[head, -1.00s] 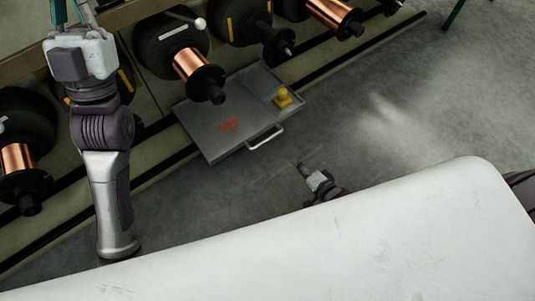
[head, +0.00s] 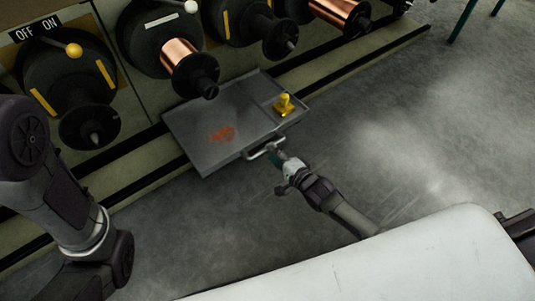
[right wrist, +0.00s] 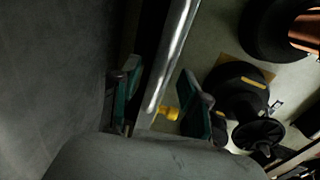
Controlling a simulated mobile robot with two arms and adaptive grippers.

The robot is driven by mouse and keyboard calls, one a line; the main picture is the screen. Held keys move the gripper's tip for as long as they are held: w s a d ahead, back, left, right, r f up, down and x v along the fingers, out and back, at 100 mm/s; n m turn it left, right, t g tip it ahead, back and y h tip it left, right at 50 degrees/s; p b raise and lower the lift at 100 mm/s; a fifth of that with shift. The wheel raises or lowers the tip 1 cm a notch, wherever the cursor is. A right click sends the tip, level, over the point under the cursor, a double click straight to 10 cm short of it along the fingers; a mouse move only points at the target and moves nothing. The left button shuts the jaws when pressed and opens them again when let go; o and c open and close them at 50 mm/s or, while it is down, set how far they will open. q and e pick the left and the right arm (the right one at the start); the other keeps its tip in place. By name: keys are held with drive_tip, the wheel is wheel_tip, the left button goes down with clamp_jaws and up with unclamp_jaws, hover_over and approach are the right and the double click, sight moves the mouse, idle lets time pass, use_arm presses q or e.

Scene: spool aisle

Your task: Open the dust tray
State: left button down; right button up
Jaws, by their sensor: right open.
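The dust tray (head: 190,125) is a flat grey tray that sticks out from under the machine's lower rail, over the floor. A reddish dust patch (head: 222,133) and a small yellow object (head: 284,104) are on it. Its pale bar handle (head: 262,149) is on the front edge. My right gripper (head: 277,157) is open at the handle. In the right wrist view, the metal handle bar (right wrist: 172,60) runs between the two green-padded fingers of the right gripper (right wrist: 160,98), with no clear grip on it. My left gripper is out of view; only its arm shows at the left.
Several black spools (head: 185,65), some with copper wire, jut out above the tray. An OFF/ON panel (head: 35,30) is at upper left. Grey floor (head: 410,130) is open to the right. A white surface (head: 400,265) fills the bottom.

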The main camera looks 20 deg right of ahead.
drive_tip(key=shift+b+x, duration=0.7)
drive_tip(key=shift+x, duration=1.05)
clamp_jaws()
